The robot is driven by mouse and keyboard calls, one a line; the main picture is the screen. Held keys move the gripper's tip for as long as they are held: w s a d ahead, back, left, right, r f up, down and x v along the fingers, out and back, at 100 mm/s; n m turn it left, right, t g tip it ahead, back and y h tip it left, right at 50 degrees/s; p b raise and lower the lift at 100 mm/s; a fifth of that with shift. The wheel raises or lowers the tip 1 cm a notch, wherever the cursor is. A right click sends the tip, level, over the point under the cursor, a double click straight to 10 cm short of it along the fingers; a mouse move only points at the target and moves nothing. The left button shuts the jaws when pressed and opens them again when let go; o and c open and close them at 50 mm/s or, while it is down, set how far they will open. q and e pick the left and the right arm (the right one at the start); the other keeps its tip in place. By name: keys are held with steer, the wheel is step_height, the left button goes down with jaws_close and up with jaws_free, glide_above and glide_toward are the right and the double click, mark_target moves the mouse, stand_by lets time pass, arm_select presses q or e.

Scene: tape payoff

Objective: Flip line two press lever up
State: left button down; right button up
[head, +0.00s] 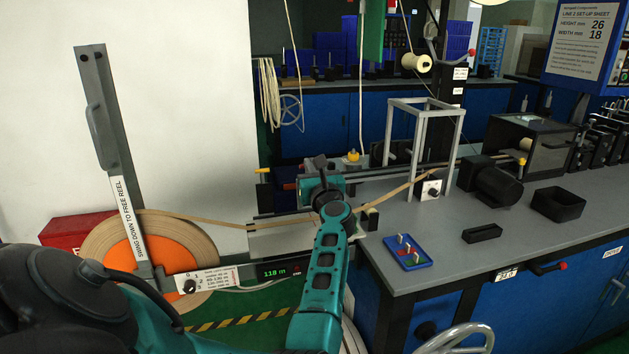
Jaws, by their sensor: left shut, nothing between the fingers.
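My left arm reaches in from the lower left over the tape line. Its gripper (320,164) is at the bench's left end, with the fingers shut and empty. A small yellow knob (353,155) shows just right of the gripper; I cannot tell whether they touch. No lever is marked as the press lever, and my arm hides part of the mechanism here. A black lever with a red tip (561,266) sticks out from the bench front beside a white label. The line 2 set-up sheet (583,40) hangs at the upper right. My right gripper is not in view.
An orange-centred tape reel (160,254) stands at left under an upright grey swing arm (108,130). Tan tape (205,220) runs right from it.

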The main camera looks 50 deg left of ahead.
arm_select(q)
steer(key=shift+b+x, duration=0.4)
steer(key=shift+x, duration=0.55)
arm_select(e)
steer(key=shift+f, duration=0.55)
arm_select(q)
steer(key=shift+r, duration=0.15)
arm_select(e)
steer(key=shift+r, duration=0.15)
